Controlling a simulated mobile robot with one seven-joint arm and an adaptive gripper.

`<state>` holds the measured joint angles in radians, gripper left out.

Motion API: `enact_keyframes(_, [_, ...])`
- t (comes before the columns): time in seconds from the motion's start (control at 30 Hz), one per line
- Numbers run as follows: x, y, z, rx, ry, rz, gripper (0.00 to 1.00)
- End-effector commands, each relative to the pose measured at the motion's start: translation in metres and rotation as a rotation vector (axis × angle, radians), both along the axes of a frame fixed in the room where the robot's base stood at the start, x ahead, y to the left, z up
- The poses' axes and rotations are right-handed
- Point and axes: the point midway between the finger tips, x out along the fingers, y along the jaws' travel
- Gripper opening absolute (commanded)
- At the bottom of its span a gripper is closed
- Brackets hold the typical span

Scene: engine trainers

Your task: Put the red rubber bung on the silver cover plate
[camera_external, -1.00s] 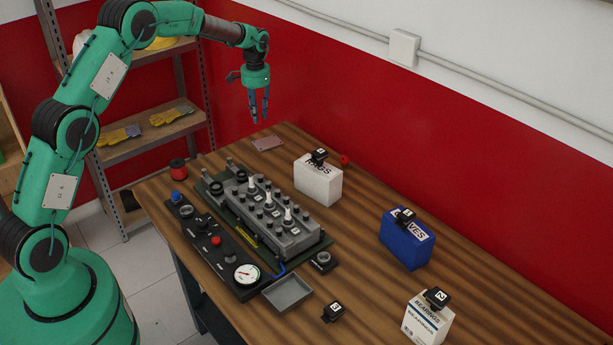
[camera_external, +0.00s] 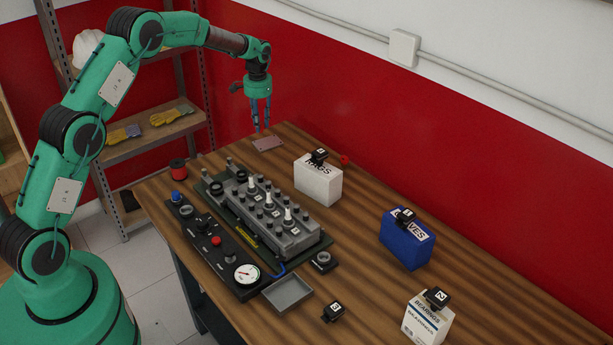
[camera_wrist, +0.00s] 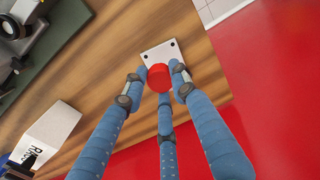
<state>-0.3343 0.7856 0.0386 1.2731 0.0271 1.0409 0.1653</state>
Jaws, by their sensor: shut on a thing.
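My gripper (camera_external: 261,130) points down at the far left end of the table. It also shows in the wrist view (camera_wrist: 160,80), where its blue fingers are closed around the red rubber bung (camera_wrist: 159,77). The silver cover plate (camera_external: 267,144) lies flat near the table's far edge and looks pinkish in the external view. In the wrist view the plate (camera_wrist: 153,55) looks pale with dark corner holes, and the bung covers part of it. The fingertips appear a little above the plate; I cannot tell the exact gap. The bung is not discernible in the external view.
A white rags box (camera_external: 318,182), a blue box (camera_external: 405,245) and a bearings box (camera_external: 427,318) stand on the right. The engine block (camera_external: 265,215) and gauge panel (camera_external: 215,245) fill the middle. A red spool (camera_external: 178,168) stands at left. The red wall is close behind.

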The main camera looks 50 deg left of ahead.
Motion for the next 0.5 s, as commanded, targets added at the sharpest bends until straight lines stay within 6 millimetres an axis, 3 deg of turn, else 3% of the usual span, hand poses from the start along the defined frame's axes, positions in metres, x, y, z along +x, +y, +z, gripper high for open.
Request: enact_keyframes(0.5, [0.0002, 0.0001, -0.0118, 0.000, -0.001, 0.000, 0.07])
